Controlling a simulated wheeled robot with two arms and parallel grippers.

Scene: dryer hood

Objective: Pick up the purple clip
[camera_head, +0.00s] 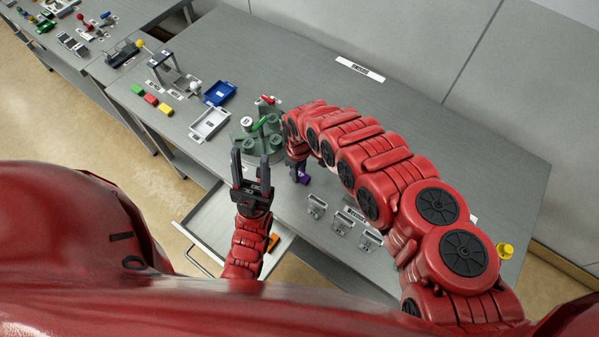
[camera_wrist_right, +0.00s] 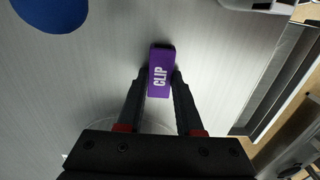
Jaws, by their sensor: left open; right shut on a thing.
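The purple clip (camera_wrist_right: 160,78), marked "CLIP", is between the fingertips of my right gripper (camera_wrist_right: 160,85) in the right wrist view. The gripper is shut on it, with a finger on each side. Grey metal surface shows behind it; I cannot tell whether the clip touches it. In the head view a bit of the purple clip (camera_head: 304,178) shows beside my right gripper (camera_head: 297,172), partly hidden by the arm. My left gripper (camera_head: 250,157) is open and empty, upright in front of the green fixture.
The green round fixture (camera_head: 246,139) stands close behind the grippers. Several small metal brackets (camera_head: 342,222) stand to the right. An open drawer (camera_head: 215,222) juts from the front edge. A blue tray (camera_head: 220,93) and white tray (camera_head: 209,123) lie left.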

